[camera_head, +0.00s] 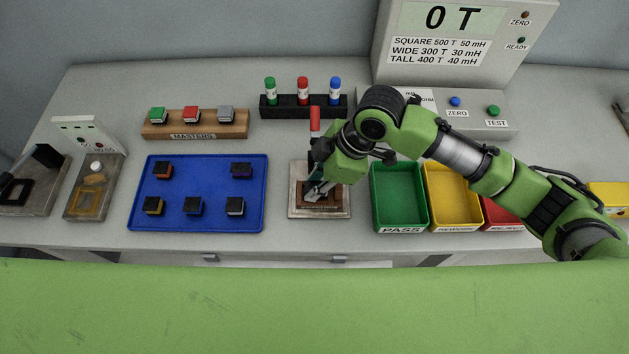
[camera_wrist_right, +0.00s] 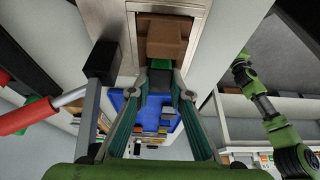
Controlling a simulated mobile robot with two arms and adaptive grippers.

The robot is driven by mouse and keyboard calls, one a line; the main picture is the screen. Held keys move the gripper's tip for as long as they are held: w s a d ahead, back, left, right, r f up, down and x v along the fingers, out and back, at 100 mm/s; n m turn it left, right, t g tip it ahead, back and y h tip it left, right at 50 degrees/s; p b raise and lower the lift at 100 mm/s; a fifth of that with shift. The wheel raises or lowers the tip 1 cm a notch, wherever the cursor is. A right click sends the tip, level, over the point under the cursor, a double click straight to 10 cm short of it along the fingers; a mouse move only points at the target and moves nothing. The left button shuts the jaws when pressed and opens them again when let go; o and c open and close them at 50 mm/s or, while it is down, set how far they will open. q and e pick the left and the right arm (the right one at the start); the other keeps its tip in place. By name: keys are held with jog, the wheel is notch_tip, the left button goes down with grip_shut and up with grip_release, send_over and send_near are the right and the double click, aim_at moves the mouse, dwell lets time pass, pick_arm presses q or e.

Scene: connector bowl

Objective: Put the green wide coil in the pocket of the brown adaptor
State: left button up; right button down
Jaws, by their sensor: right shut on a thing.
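The brown adaptor (camera_head: 335,199) sits on a light square fixture plate (camera_head: 343,212) at mid bench; in the wrist view it is the brown block (camera_wrist_right: 163,38) just beyond my fingertips. My right gripper (camera_head: 317,190) reaches down over the adaptor. It also shows in the wrist view (camera_wrist_right: 161,80), shut on the green wide coil (camera_wrist_right: 160,73), of which only a little green shows between the fingers. The coil is at the adaptor's edge in that view; I cannot tell whether it touches. The pocket is hidden. A green arm, seemingly my left, shows in the wrist view, its gripper (camera_wrist_right: 242,67) too small to read.
A red-handled clamp (camera_head: 315,122) stands right behind the fixture. A blue tray (camera_head: 180,221) with several dark-topped coils lies to the left. Green (camera_head: 400,222), yellow (camera_head: 455,222) and red bins stand to the right. A marker rack (camera_head: 291,112) is behind.

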jog(key=shift+f, duration=0.1)
jog(key=c, duration=1.8)
grip_release()
jog(key=shift+f, duration=0.1)
jog(key=shift+c, duration=0.2)
jog(key=b+v, duration=0.1)
jog(key=v, duration=1.1)
